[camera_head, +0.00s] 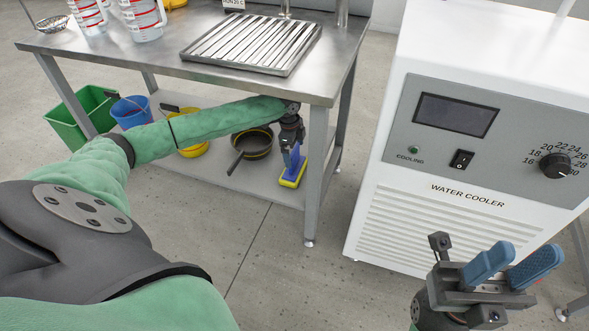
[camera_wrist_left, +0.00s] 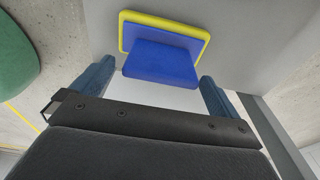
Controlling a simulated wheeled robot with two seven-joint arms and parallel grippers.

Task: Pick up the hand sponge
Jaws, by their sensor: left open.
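The hand sponge (camera_head: 291,180) has a yellow base and a blue top. It rests on the lower shelf of the steel table, near the right leg. In the left wrist view the sponge (camera_wrist_left: 165,62) shows its blue handle block facing me, with the yellow edge behind it. My left gripper (camera_head: 293,155) reaches under the tabletop and points down just above the sponge. In the wrist view its fingers (camera_wrist_left: 155,90) are open, one on each side of the handle's near end, with visible gaps. My right gripper (camera_head: 514,264) is open and empty in front of the water cooler.
The tabletop (camera_head: 190,30) overhangs my left arm. The water cooler (camera_head: 440,215) stands right.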

